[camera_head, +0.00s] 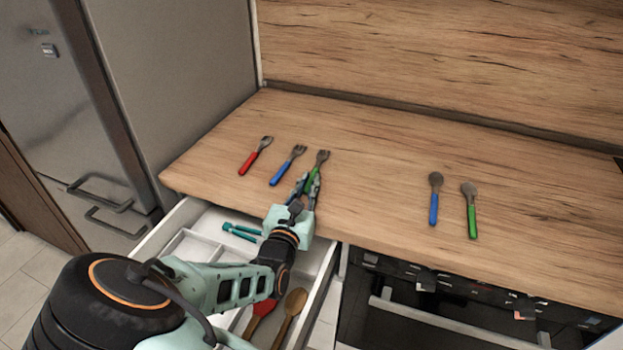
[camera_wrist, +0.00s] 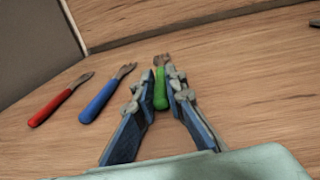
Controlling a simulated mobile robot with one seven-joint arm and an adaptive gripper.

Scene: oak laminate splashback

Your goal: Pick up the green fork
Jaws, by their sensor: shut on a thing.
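The green fork (camera_head: 321,160) lies on the wooden counter, its metal head pointing toward the back. In the wrist view the green fork (camera_wrist: 160,88) has its green handle between my fingertips. My gripper (camera_head: 310,185) reaches over the counter's front edge and is shut on the handle; it also shows in the wrist view (camera_wrist: 161,90). The lower end of the handle is partly hidden by the fingers in the head view. The fork appears at counter level; I cannot tell whether it touches the surface.
A blue fork (camera_head: 288,166) and a red fork (camera_head: 256,155) lie to the left. A blue spoon (camera_head: 434,200) and a green spoon (camera_head: 470,211) lie to the right, with clear counter between. An open drawer (camera_head: 192,214) with utensils is below my arm.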

